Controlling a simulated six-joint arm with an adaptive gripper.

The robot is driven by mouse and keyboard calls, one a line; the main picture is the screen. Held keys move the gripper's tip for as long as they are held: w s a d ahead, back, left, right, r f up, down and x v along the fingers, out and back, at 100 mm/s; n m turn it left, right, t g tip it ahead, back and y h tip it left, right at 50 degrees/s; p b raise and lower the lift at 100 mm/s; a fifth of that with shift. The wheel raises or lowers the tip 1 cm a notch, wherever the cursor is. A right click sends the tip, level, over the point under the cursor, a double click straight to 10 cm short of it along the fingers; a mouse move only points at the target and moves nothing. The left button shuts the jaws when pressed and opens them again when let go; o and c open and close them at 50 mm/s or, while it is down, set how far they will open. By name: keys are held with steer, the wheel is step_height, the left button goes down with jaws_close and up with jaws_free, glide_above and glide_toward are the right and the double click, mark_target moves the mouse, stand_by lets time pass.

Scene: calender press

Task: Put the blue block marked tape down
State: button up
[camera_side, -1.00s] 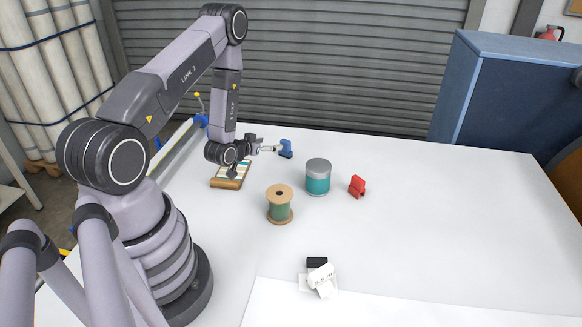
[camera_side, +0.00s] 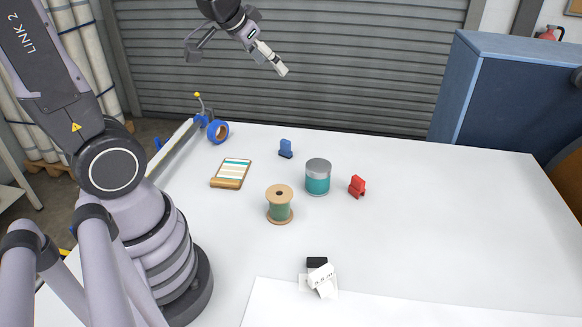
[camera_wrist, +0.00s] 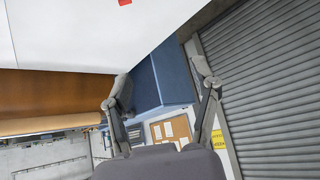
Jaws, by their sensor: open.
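The small blue block (camera_side: 286,148) stands on the white table toward the back, behind the teal tin. Its marking is too small to read. It rests apart from the other objects. My gripper (camera_side: 236,60) is high above the back of the table, up and left of the blue block, with its fingers spread wide and nothing between them. In the wrist view my gripper (camera_wrist: 160,88) is also open and empty, and the blue block is not in sight there.
A blue tape roll (camera_side: 218,131) stands at the back left. A clipboard-like sample card (camera_side: 231,173), a thread spool (camera_side: 280,204), a teal tin (camera_side: 318,178), a red block (camera_side: 357,187) and a black item with white paper (camera_side: 319,277) are on the table. The right side is clear.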

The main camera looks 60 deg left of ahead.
steer(key=s+d+r+g, duration=0.1)
steer(key=s+d, duration=0.1)
steer(key=s, duration=0.5)
steer(key=s+d+r+m+g+h, duration=0.1)
steer(key=s+d+r, duration=0.1)
steer(key=s, duration=0.6)
steer(key=shift+d+r, duration=0.3)
steer(key=shift+d, duration=0.3)
